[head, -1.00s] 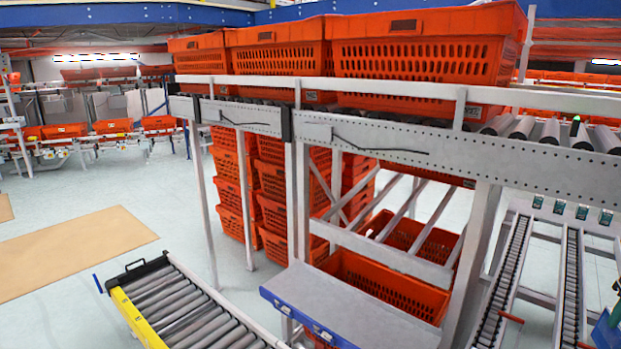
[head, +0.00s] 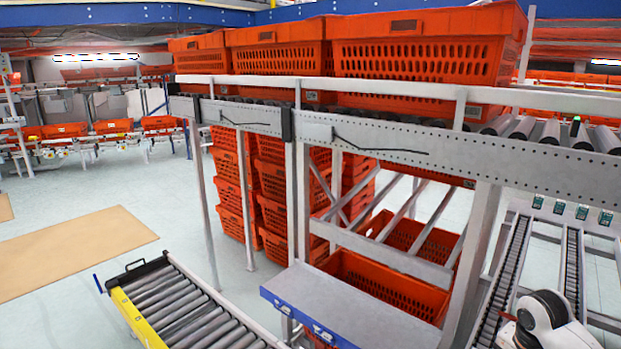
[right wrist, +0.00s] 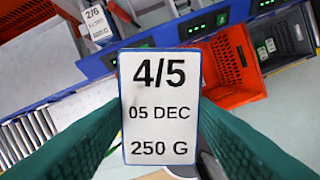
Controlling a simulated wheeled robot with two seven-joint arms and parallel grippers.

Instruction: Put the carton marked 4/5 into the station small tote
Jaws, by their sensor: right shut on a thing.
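The carton marked 4/5 (right wrist: 160,72) shows its white label, with 05 DEC and 250 G, facing the right wrist camera. My right gripper (right wrist: 160,108) is shut on it, with a green finger on each side. Part of my right arm shows at the lower right of the head view, but the gripper itself is out of that view. An orange tote (right wrist: 236,62) lies beyond the carton, to its right, with a dark tote (right wrist: 292,42) beside it. I cannot tell which one is the station small tote. My left gripper is not in view.
Another carton marked 2/6 (right wrist: 97,22) stands at the upper left of the wrist view, by a blue shelf edge. In the head view, large orange totes (head: 420,55) line the upper rack, above a grey shelf (head: 350,310). A roller conveyor (head: 190,310) is at lower left.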

